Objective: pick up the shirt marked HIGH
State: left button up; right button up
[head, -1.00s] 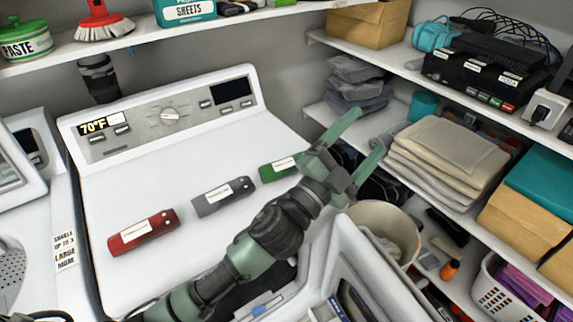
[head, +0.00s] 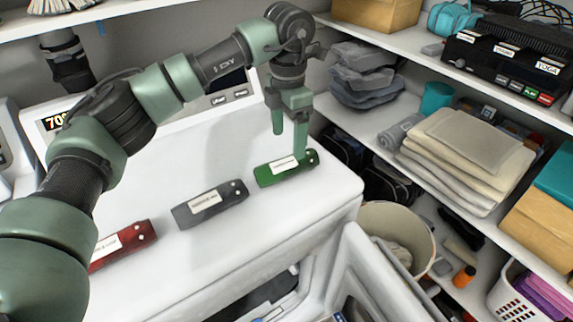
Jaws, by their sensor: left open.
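No marking HIGH is readable on anything in the head view. Three flat labelled items lie in a row on the white machine top: a red one (head: 137,236), a grey one (head: 228,201) and a green one (head: 265,178). Their label text is too small to read, and my arm partly hides the red one. My left gripper (head: 289,143) points down, open and empty, at the green item's far edge; I cannot tell whether a fingertip touches it. Folded grey clothes (head: 362,75) lie on the right shelf. My right gripper is not in view.
The white machine (head: 215,255) has a control panel behind the items. A bin (head: 432,235) stands beside its open door. The right shelves hold folded beige cloths (head: 470,140), a black device (head: 495,75) and boxes. An upper shelf (head: 110,12) overhangs at back left.

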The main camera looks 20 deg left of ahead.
aim_at(287, 159)
pick_arm(q)
jog(key=f+p, duration=0.1)
jog(key=f, duration=0.2)
jog(key=f+p, duration=0.1)
jog(key=f, duration=0.2)
jog(key=shift+s+a+f, duration=0.1)
jog(key=shift+a+f, duration=0.1)
jog(key=shift+f, duration=0.5)
jog(key=shift+c, duration=0.4)
jog(key=c, duration=1.5)
